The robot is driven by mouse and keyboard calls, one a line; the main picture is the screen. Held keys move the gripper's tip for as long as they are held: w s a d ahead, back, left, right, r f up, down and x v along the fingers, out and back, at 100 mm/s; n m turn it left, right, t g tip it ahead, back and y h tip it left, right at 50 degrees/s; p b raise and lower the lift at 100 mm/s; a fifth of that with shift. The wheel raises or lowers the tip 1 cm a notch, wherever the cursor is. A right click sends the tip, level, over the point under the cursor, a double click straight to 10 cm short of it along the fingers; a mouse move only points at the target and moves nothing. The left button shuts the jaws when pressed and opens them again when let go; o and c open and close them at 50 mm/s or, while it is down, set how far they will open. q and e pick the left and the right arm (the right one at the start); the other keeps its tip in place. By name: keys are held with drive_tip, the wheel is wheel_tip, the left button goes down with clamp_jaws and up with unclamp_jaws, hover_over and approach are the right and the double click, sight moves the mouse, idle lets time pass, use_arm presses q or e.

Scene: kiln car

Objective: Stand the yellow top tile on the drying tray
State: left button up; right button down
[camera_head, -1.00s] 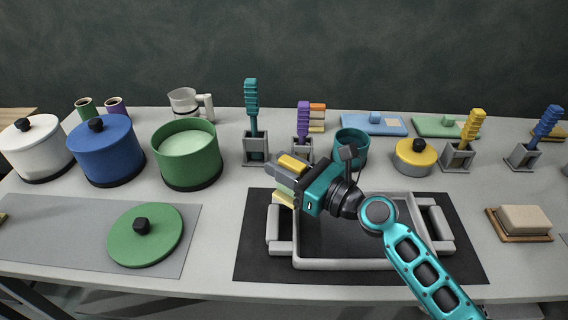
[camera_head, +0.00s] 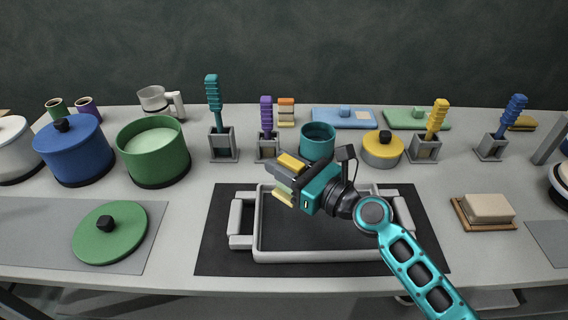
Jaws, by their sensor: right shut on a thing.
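My right gripper (camera_head: 284,173) is shut on the yellow tile (camera_head: 291,160). Yellow shows above the dark jaws, and a paler yellow part (camera_head: 283,196) shows below them; the middle is hidden by the jaws. The grey tray (camera_head: 325,257), with a handle at each side, lies on a black mat. The gripper and tile are in front of the tray's left back part in the picture, seemingly above it. I cannot tell the exact gap. My left gripper is not in view.
Behind the tray stand a teal pot (camera_head: 318,141), a purple-handled tool in a holder (camera_head: 266,145) and a small orange and cream stack (camera_head: 286,112). A yellow-lidded pot (camera_head: 383,150) stands back right. A butter-like block (camera_head: 488,208) lies right. The tray's visible floor is empty.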

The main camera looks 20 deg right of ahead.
sight(284, 192)
wheel_tip(284, 192, down, 8)
drive_tip(key=b, duration=0.6)
drive_tip(key=shift+r+b, duration=0.25)
drive_tip(key=shift+b, duration=0.1)
drive_tip(key=shift+f, duration=0.2)
drive_tip(key=shift+f+b, duration=0.15)
drive_tip(key=shift+b, duration=0.15)
drive_tip(key=shift+p, duration=0.35)
idle(0.5)
drive_tip(key=shift+f+b, duration=0.6)
idle(0.5)
